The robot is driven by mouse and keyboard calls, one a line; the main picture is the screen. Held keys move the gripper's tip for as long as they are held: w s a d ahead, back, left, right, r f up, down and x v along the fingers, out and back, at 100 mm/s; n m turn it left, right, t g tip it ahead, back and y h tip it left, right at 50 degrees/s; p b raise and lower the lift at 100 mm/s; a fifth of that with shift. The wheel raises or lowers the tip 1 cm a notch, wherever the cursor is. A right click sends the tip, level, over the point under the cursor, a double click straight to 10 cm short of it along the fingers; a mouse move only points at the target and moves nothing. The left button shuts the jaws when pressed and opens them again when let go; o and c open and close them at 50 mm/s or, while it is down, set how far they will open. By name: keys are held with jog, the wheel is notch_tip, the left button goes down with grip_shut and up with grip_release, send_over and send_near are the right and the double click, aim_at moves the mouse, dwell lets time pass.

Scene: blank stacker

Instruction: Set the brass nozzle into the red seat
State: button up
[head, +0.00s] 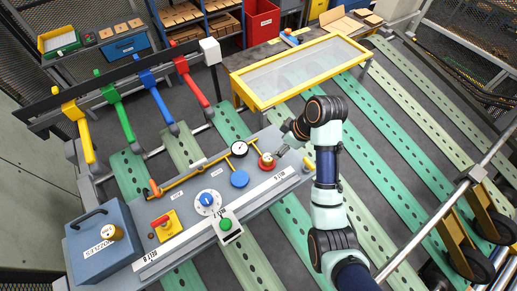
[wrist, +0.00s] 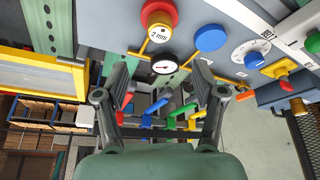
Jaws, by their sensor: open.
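The red seat (head: 262,168) is a round red ring on the grey bench top. A brass nozzle (head: 267,159) stands in it. In the wrist view the brass nozzle (wrist: 154,24), its face marked 2 mm, sits inside the red seat (wrist: 174,9). I cannot tell how deep it sits. My gripper (head: 284,149) is just right of and above the seat in the head view. In the wrist view my gripper (wrist: 160,72) has its fingers apart with nothing between them. It does not touch the nozzle. Another brass piece (head: 112,232) is on the blue-grey box (head: 88,258).
A blue round seat (head: 239,179), a pressure gauge (head: 240,149) and a white dial (head: 207,202) are close by. A red-handled yellow switch (head: 166,224) and a green button (head: 225,224) stand nearer the front. Coloured levers (head: 155,90) line the back. A yellow-framed glass cover (head: 300,70) lies behind.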

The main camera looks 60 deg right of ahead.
jog(key=w+a+r+t+h, duration=0.1)
jog(key=w+a+r, duration=0.1)
jog(key=w+a, duration=0.45)
jog(key=w+a+r+t, duration=0.1)
jog(key=w+a+t, duration=0.15)
jog(key=a, duration=0.75)
jog(key=w+a+r+t+h, duration=0.1)
jog(key=w+a+r, duration=0.1)
jog(key=w+a, duration=0.5)
jog(key=s+a+r+t+y, duration=0.1)
jog(key=a+r+t, duration=0.1)
jog(key=a, duration=0.6)
jog(key=s+a+r+t+y, duration=0.1)
jog(key=s+a+r+t, duration=0.1)
jog(key=a+r, duration=0.3)
jog(key=a, duration=0.4)
jog(key=shift+s+a+r+n, duration=0.15)
jog(key=shift+s+r+n, duration=0.1)
jog(key=shift+s+n, duration=0.05)
